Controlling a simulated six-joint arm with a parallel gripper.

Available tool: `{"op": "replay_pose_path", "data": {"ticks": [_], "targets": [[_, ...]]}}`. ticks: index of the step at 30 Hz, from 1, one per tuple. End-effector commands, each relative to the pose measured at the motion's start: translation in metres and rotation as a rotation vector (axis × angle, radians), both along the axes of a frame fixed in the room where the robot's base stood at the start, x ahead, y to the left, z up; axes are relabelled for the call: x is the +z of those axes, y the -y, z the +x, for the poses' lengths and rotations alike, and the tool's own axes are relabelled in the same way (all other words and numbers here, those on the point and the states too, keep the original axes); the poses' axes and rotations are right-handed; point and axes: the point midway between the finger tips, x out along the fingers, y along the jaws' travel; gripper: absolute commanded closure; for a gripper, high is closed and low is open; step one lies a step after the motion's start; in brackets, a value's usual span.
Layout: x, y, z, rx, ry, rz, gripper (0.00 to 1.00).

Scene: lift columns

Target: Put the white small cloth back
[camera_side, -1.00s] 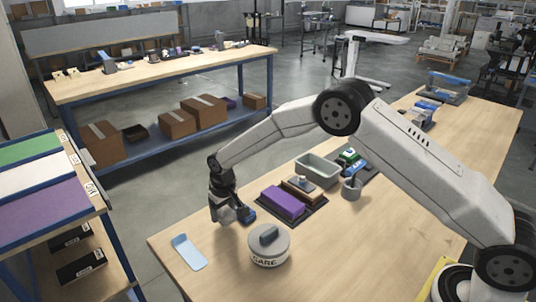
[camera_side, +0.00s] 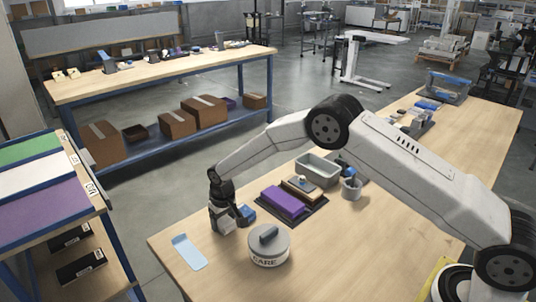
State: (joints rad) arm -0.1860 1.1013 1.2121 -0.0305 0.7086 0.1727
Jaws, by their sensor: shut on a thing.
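My gripper (camera_side: 222,227) points down low over the near-left part of the wooden table, left of the dark tray. It is shut on a small whitish piece (camera_side: 229,226), which looks like the white small cloth; the dark jaws hide part of it. I cannot tell whether the cloth touches the tabletop. A small blue thing (camera_side: 247,214) shows just right of the jaws. On the left rack a white flat panel (camera_side: 35,176) lies between a green one and a purple one.
A dark tray (camera_side: 312,209) holds a purple block (camera_side: 283,203) and a brown-and-white item. A round grey-lidded container (camera_side: 269,248) stands in front, and a light blue flat piece (camera_side: 188,252) lies to the left. A grey bin (camera_side: 318,170) and grey cup (camera_side: 351,189) stand behind.

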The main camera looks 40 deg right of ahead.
Motion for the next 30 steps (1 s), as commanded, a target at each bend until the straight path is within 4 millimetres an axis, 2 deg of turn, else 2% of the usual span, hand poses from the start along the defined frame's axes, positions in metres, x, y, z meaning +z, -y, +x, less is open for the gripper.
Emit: {"op": "replay_pose_path", "data": {"ticks": [4, 5, 6, 20, 26, 30], "targets": [[-0.003, 0.0, 0.0, 0.0, 0.0, 0.0, 0.82], [-0.003, 0.0, 0.0, 0.0, 0.0, 0.0, 0.18], [-0.003, 0.0, 0.0, 0.0, 0.0, 0.0, 0.12], [0.002, 0.0, 0.0, 0.0, 0.001, 0.0, 0.12], [0.017, 0.0, -0.001, 0.0, 0.002, 0.0, 0.12], [0.034, 0.0, -0.004, 0.0, 0.002, 0.0, 0.12]]}}
